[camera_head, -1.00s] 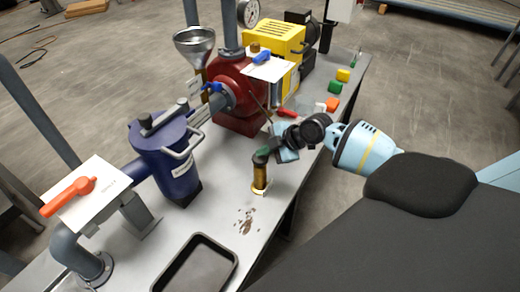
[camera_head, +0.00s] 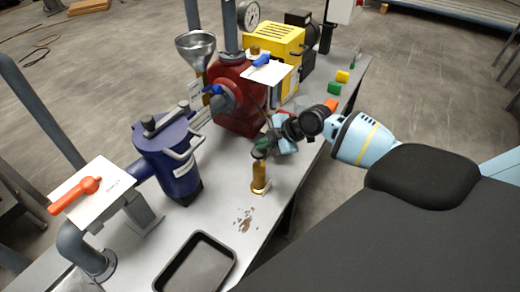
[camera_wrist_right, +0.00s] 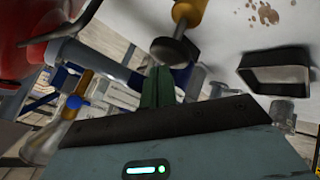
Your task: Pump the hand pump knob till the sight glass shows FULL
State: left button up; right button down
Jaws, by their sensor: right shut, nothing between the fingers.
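The hand pump (camera_head: 259,178) is a short upright brass cylinder near the bench's right edge, with a dark round knob (camera_head: 260,154) on top. In the right wrist view the knob (camera_wrist_right: 173,51) shows just beyond my fingertips, on the brass pump body (camera_wrist_right: 188,12). My right gripper (camera_head: 265,146) is shut and empty, its green fingers beside and slightly above the knob. The fingers also show in the wrist view (camera_wrist_right: 158,82); whether they touch the knob I cannot tell. I cannot make out the sight glass or its reading. My left gripper is not in view.
A blue filter vessel (camera_head: 170,160) stands left of the pump, and a red pump housing (camera_head: 238,98) behind it. A black tray (camera_head: 197,264) lies in front. Brown spots (camera_head: 245,220) mark the bench (camera_head: 222,205). A red-handled valve (camera_head: 76,194) is at left.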

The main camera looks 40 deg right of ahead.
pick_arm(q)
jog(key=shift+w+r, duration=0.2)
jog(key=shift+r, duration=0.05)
pick_arm(e)
jog(key=shift+r, duration=0.4)
jog(key=shift+r+p, duration=1.25)
jog(key=shift+r, duration=1.35)
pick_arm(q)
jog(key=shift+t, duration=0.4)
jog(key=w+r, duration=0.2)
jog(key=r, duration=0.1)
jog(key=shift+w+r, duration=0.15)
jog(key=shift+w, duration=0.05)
pick_arm(e)
jog(key=shift+f, duration=0.1)
